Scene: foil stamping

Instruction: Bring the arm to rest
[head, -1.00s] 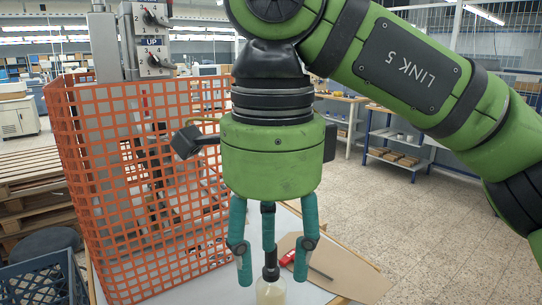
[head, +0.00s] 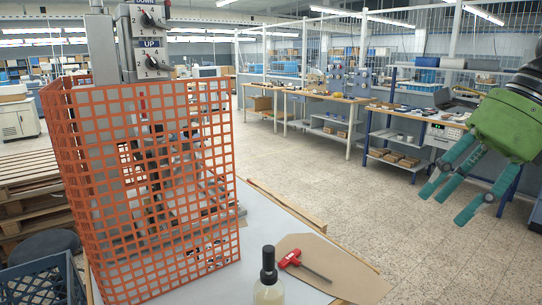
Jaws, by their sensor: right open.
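My right gripper (head: 457,190) is at the right edge of the head view, green with teal fingers. Its fingers are spread, empty, and point down and to the left over the open floor, clear of the table. Most of the right arm is out of the frame. My left gripper does not show in this view.
A white table (head: 262,225) carries a black-capped bottle (head: 268,280), a red-handled hex key (head: 290,259) on a brown board (head: 345,268), and a machine behind an orange mesh guard (head: 150,262). A blue crate (head: 38,283) stands lower left. Shelved benches (head: 400,160) stand behind.

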